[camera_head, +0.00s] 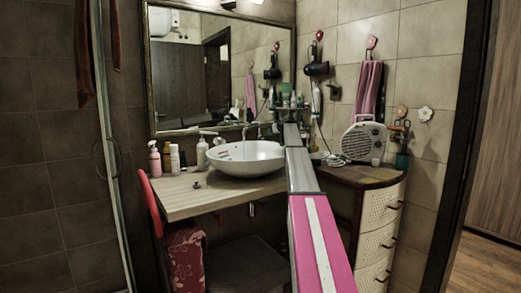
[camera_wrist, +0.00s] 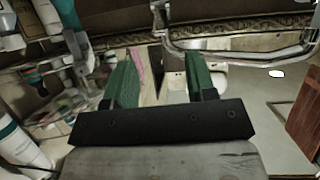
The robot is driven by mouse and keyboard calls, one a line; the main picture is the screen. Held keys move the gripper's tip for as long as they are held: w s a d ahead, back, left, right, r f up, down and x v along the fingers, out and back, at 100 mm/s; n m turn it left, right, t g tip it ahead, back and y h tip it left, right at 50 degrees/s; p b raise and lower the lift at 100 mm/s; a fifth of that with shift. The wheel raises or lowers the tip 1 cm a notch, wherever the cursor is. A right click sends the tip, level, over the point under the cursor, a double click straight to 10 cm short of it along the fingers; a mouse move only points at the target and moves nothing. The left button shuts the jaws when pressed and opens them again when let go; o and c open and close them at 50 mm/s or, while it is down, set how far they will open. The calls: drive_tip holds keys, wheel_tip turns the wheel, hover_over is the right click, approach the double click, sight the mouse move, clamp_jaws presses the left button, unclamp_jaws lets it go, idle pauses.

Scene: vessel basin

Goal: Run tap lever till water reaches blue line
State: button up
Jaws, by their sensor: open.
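The white vessel basin (camera_head: 240,161) sits on the wooden counter in the head view, its right side partly behind my arm. A chrome tap (camera_head: 259,127) rises behind its rim. Small coloured marks show on the basin's inner wall; I cannot make out a blue line or any water. In the wrist view my gripper (camera_wrist: 164,62) is open, with green fingers apart and nothing held. Chrome tap metal (camera_wrist: 240,58) lies beyond the fingers and to the right, apart from them. I cannot clearly tell the lever from the spout. In the head view my gripper is not clearly visible.
Bottles (camera_head: 174,159) stand left of the basin on the counter (camera_head: 185,199). A white heater (camera_head: 364,142) stands on the cabinet at right. A mirror (camera_head: 205,75) hangs behind the basin. In the wrist view, bottles (camera_wrist: 20,148) crowd the left side.

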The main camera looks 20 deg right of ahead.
drive_tip(key=x, duration=1.1)
clamp_jaws()
